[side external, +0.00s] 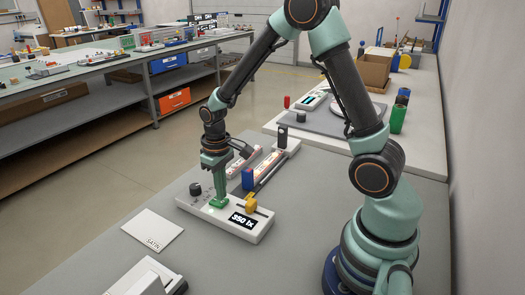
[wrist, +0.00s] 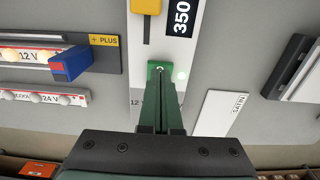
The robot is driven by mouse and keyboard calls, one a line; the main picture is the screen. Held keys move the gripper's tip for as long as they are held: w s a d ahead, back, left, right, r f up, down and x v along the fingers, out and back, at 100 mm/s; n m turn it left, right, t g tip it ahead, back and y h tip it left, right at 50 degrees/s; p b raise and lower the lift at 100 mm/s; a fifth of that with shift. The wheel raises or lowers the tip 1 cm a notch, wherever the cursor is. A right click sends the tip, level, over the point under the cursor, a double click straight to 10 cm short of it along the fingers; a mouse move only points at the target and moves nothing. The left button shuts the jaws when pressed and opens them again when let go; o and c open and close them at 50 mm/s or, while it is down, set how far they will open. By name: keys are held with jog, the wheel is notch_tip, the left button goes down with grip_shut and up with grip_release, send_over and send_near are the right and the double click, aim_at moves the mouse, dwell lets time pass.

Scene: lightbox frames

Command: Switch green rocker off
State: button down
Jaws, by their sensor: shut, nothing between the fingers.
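The green rocker (side external: 219,203) sits on top of a white control box (side external: 190,205), between a black knob (side external: 195,189) and a yellow slider (side external: 250,202). In the wrist view the green rocker (wrist: 155,68) shows a small white round mark near its far end; the rest is hidden by my fingers. My gripper (side external: 218,194) is shut and empty, pointing down over the rocker. In the wrist view its fingertips (wrist: 162,82) overlap the rocker; I cannot tell whether they touch it. The box's display (side external: 243,221) reads 350 lx.
A white card marked SATIN (side external: 153,231) lies left of the box. Strips with lamps (wrist: 35,55) and a blue-and-red block (wrist: 71,63) lie beside the box. A white device (side external: 147,278) stands at the table's front.

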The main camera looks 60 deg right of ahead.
jog(key=shift+f, duration=0.7)
dwell(0.3)
jog(key=shift+r, duration=3.55)
jog(key=shift+r, duration=0.1)
notch_tip(320, 180, up, 8)
jog(key=t, duration=0.2)
send_over(223, 202)
jog(key=s+a, duration=0.1)
jog(key=s, duration=0.2)
jog(key=s+a+r+t, duration=0.2)
jog(key=s+r+t, duration=0.1)
jog(key=s+r, duration=0.2)
jog(key=shift+s+r+t, duration=0.15)
jog(key=shift+s+t, duration=0.15)
jog(key=shift+s, duration=0.7)
